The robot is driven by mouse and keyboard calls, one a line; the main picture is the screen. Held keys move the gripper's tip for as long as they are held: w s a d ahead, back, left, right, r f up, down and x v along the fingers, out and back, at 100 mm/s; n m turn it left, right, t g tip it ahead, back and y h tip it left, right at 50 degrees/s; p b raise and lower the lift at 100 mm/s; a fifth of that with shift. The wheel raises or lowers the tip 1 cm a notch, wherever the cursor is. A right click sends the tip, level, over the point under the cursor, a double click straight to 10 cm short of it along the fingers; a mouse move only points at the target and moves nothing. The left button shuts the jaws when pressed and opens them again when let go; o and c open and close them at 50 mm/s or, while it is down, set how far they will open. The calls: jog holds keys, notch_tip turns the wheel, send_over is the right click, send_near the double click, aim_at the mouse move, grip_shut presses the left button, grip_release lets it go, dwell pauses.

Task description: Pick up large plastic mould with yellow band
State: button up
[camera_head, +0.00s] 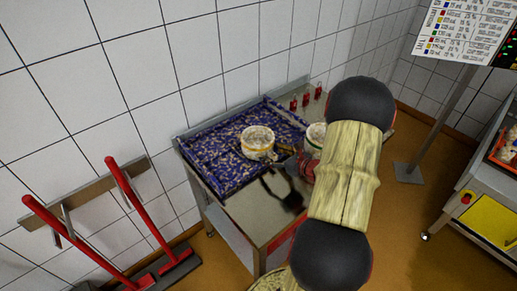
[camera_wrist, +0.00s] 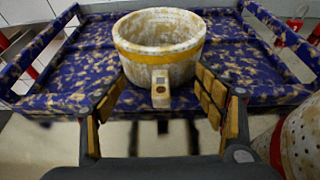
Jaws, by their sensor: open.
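The large whitish mould with the yellow band (camera_head: 257,143) stands upright near the front edge of a blue, brown-speckled tray (camera_head: 215,178). In the wrist view the mould (camera_wrist: 158,60) is straight ahead, with a small tab or handle on its near side pointing at me. My gripper (camera_wrist: 163,92) is open and empty, its two padded fingers spread to the left and right of that tab. The fingers look close to the mould's near wall; I cannot tell whether they touch it. In the head view my gripper (camera_head: 281,160) is just right of the mould, partly hidden by my arm.
A second whitish mould (camera_head: 315,136) stands close on the right, partly behind my arm; it shows at the wrist view's right edge (camera_wrist: 304,142). The tray lies on a metal table (camera_head: 255,215) against the tiled wall. Red-handled tools (camera_head: 140,200) hang at left.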

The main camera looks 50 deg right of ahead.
jog(key=shift+w+d+f, duration=0.1)
jog(key=shift+w+f, duration=0.1)
jog(key=shift+w, duration=0.35)
jog(key=shift+c, duration=0.2)
jog(key=shift+s, duration=0.1)
grip_shut()
dwell(0.4)
